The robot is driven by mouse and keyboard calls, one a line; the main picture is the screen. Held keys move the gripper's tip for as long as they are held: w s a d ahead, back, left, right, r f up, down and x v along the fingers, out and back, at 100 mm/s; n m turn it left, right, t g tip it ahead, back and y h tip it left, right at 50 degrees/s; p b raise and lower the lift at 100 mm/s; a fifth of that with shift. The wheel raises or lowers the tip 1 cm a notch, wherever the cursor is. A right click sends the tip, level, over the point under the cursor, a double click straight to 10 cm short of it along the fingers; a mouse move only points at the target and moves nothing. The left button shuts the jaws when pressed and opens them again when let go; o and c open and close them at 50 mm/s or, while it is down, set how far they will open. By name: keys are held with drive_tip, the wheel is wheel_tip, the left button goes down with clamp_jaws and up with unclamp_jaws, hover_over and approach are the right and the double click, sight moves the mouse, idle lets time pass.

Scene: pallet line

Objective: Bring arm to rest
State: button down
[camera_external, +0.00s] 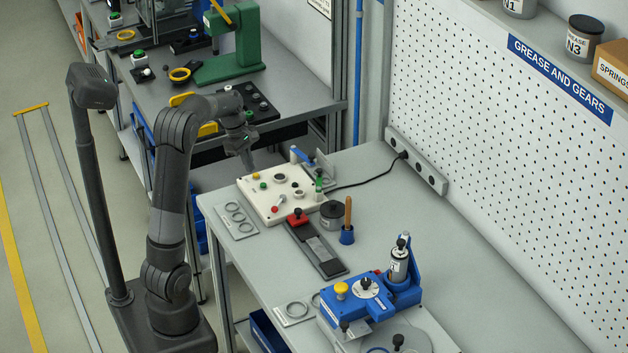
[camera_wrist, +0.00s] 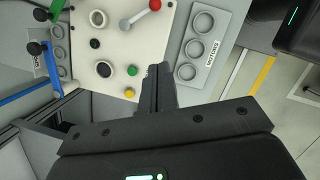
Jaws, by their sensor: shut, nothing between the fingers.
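My gripper (camera_external: 248,163) hangs from the bent arm above the far left corner of the grey workbench (camera_external: 375,215), close to the white control panel (camera_external: 252,199). In the wrist view its fingers (camera_wrist: 158,82) are together, with nothing seen between them. They point towards the panel's edge, near its yellow and green buttons. Whether the fingertips touch the panel cannot be told, but they appear apart from it. The panel also shows in the wrist view (camera_wrist: 122,50), with a red-knobbed lever and dark round holes.
A ring plate (camera_external: 235,221) lies left of the panel. A second bench with a green press (camera_external: 247,45) is behind. The pegboard wall (camera_external: 480,110) bounds the right.

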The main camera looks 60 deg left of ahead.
drive_tip(key=s+d+r+m, duration=0.1)
drive_tip(key=d+r+m, duration=0.35)
drive_tip(key=d, duration=0.45)
drive_tip(key=s+d+r+m+t+y, duration=0.1)
drive_tip(key=s+d+m+t, duration=0.1)
drive_tip(key=s+d+m, duration=0.65)
drive_tip(key=s+d+r+m+t+y, duration=0.2)
drive_tip(key=s+d+m, duration=0.3)
drive_tip(key=d+m, duration=0.6)
drive_tip(key=n+g+h, duration=0.4)
drive_tip(key=n+g, duration=0.1)
drive_tip(key=n, duration=1.1)
hover_over(270, 207)
drive_tip(key=s+d, duration=0.2)
drive_tip(key=d, duration=0.2)
wheel_tip(270, 207, down, 6)
drive_tip(key=w+a+f+n+h, duration=0.1)
drive_tip(key=a+f+n, duration=0.35)
drive_tip(key=a, duration=0.35)
drive_tip(key=x, duration=1)
drive_tip(key=shift+w, duration=0.2)
